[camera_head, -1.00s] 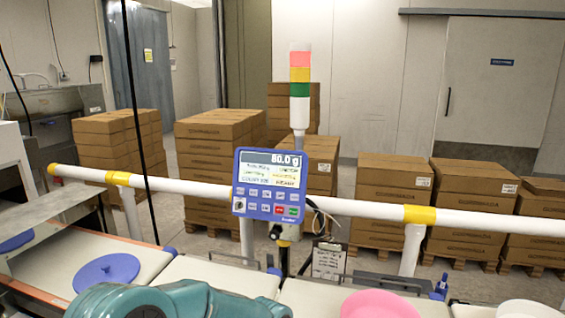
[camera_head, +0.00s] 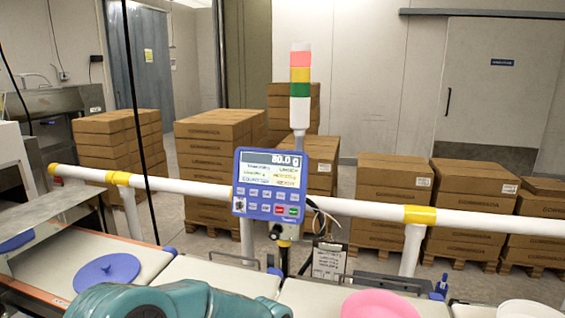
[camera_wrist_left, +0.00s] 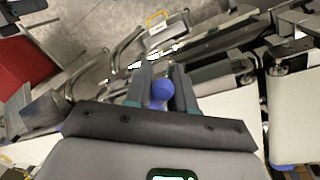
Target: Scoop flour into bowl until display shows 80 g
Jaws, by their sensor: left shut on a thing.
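The display (camera_head: 270,182) on the rail reads 80.0 g. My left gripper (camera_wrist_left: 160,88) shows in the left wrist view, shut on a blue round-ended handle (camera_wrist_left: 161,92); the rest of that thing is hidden. In the head view my teal arm is at the bottom, left of the bowl, with its gripper out of frame. No flour can be made out. My right gripper is in neither view.
A blue disc (camera_head: 107,270) lies on the left belt. A white round container (camera_head: 527,309) is at the lower right edge. A white rail (camera_head: 350,208) with yellow bands crosses behind the belts. A signal tower (camera_head: 300,85) and stacked cartons (camera_head: 392,190) stand behind.

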